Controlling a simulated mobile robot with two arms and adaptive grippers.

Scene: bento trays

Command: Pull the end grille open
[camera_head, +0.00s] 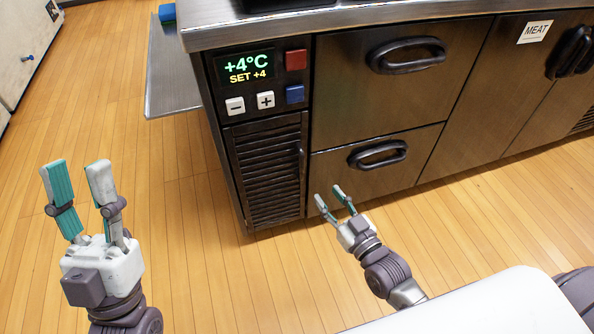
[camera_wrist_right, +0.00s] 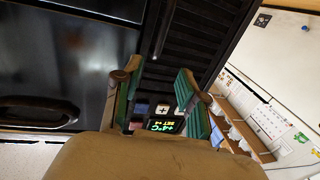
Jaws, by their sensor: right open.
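The end grille (camera_head: 268,172) is a dark louvred panel at the left end of the steel counter's front, below the control panel. It looks shut, flush with the front. A thin upright handle (camera_head: 301,165) runs near its right edge. My right gripper (camera_head: 329,195) is open and empty, low in front of the lower drawer, just right of the grille and apart from the handle. In the right wrist view the grille (camera_wrist_right: 197,38) and its handle (camera_wrist_right: 163,30) lie beyond the open fingers. My left gripper (camera_head: 77,175) is open and empty over the floor at left.
The control panel (camera_head: 262,80) shows +4°C above the grille. Two drawers with black handles (camera_head: 378,154) are to its right, then a door labelled MEAT (camera_head: 535,32). A steel shelf (camera_head: 172,75) juts out at the counter's left end. The wooden floor in front is clear.

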